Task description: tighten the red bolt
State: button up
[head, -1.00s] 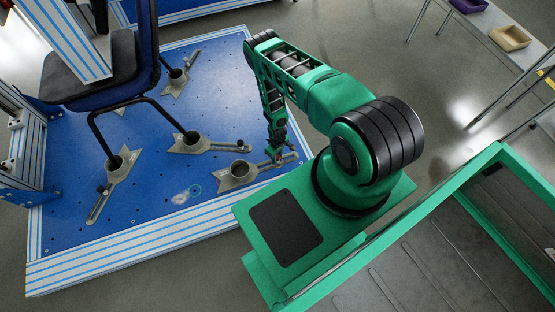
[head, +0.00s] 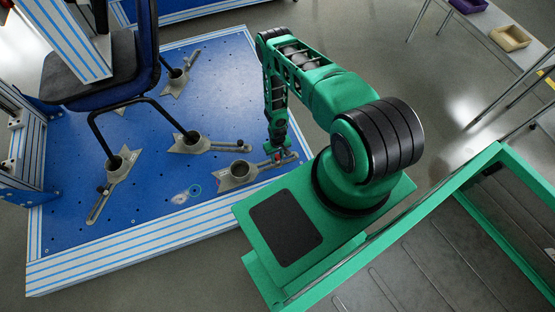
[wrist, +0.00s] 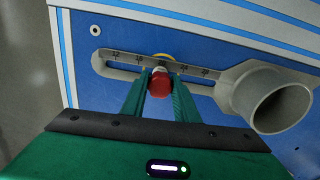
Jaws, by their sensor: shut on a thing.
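The red bolt (wrist: 159,84) sits in the slot of a grey slotted clamp (wrist: 205,76) on the blue platform, with a yellow ring just behind it. My gripper (wrist: 160,88) has its two green fingers on either side of the red bolt's head and is shut on it. In the head view my gripper (head: 275,152) reaches down to the slotted arm of the clamp (head: 237,173) near the platform's right edge. The bolt is mostly hidden by the fingers there.
Other grey clamps (head: 203,144) hold the legs of a dark chair (head: 100,70) on the blue platform (head: 150,225). A round cup of the clamp (wrist: 280,102) stands to the right of the bolt. A table with trays (head: 510,38) is at upper right.

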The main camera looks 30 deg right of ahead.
jog(key=m, duration=0.2)
jog(key=shift+m, duration=0.4)
jog(key=m, duration=0.4)
jog(key=o, duration=1.1)
jog(key=shift+c, duration=0.2)
jog(key=n, duration=0.3)
jog(key=shift+n, duration=0.3)
jog(key=shift+n, duration=0.3)
